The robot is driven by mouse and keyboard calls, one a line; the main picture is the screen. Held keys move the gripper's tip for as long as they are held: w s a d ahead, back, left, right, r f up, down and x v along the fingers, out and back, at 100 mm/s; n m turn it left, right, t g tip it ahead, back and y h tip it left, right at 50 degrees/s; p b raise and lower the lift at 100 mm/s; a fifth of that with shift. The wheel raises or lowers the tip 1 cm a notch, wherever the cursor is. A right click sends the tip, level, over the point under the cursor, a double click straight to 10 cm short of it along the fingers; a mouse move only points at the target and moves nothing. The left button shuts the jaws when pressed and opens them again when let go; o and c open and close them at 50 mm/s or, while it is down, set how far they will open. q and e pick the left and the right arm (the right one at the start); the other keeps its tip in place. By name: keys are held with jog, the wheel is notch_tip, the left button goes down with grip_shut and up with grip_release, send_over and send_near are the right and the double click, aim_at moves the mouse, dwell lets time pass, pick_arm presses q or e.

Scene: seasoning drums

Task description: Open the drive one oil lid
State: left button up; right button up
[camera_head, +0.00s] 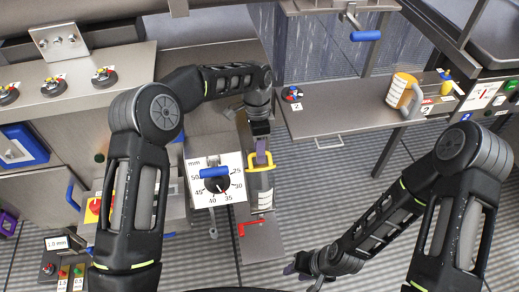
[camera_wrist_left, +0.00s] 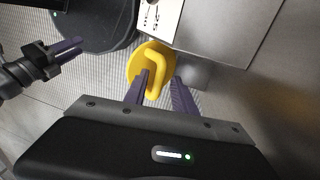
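The yellow oil lid (camera_head: 262,160) sits on top of a metal cylinder with a pale label (camera_head: 260,188), right of the white dial panel. In the left wrist view the round yellow lid (camera_wrist_left: 137,62) has a raised loop handle (camera_wrist_left: 157,80). My left gripper (camera_head: 261,143) is directly above the lid. In its wrist view the purple fingertips (camera_wrist_left: 160,82) are apart, at the handle, with part of the handle between them. I cannot tell whether they touch it.
The white dial panel (camera_head: 216,180) with a blue handle stands close left of the lid. A red valve handle (camera_head: 254,226) is below the cylinder. A grey shelf (camera_head: 345,119) at right carries a yellow-orange mug-like container (camera_head: 402,92). Open grating floor lies between the arms.

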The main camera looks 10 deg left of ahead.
pick_arm(q)
jog(key=shift+r, duration=0.15)
notch_tip(320, 180, up, 6)
jog(key=shift+d+r+b, duration=0.1)
jog(key=shift+r+b, duration=0.15)
jog(key=shift+b, duration=0.1)
notch_tip(320, 180, up, 4)
jog(key=shift+f+p, duration=0.25)
jog(key=shift+p, duration=0.85)
